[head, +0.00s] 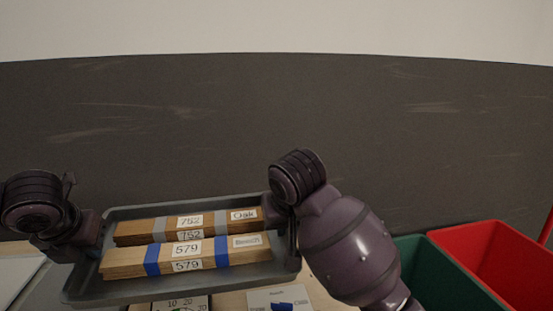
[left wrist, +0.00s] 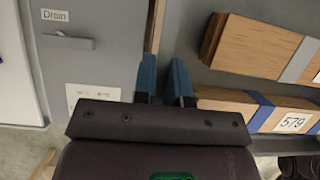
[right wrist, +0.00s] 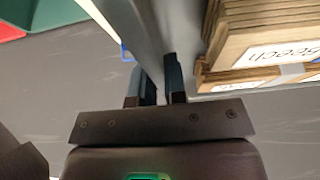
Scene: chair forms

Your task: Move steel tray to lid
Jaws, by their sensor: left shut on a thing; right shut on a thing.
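The steel tray (head: 185,288) is grey and shallow, held up in the lower middle of the head view. It carries two strapped bundles of wooden slats, an Oak bundle (head: 160,230) behind and a Beech bundle (head: 128,263) in front. My left gripper (head: 92,236) is shut on the tray's left wall; the wall runs between its fingers (left wrist: 165,75) in the left wrist view. My right gripper (head: 285,235) is shut on the right wall, as its fingers (right wrist: 158,82) show in the right wrist view. I cannot clearly identify the lid.
A grey panel labelled Drain (left wrist: 90,60), with a small handle, lies left of the tray in the left wrist view. A green bin (head: 430,270) and a red bin (head: 500,262) stand at the right. A dark wall rises behind.

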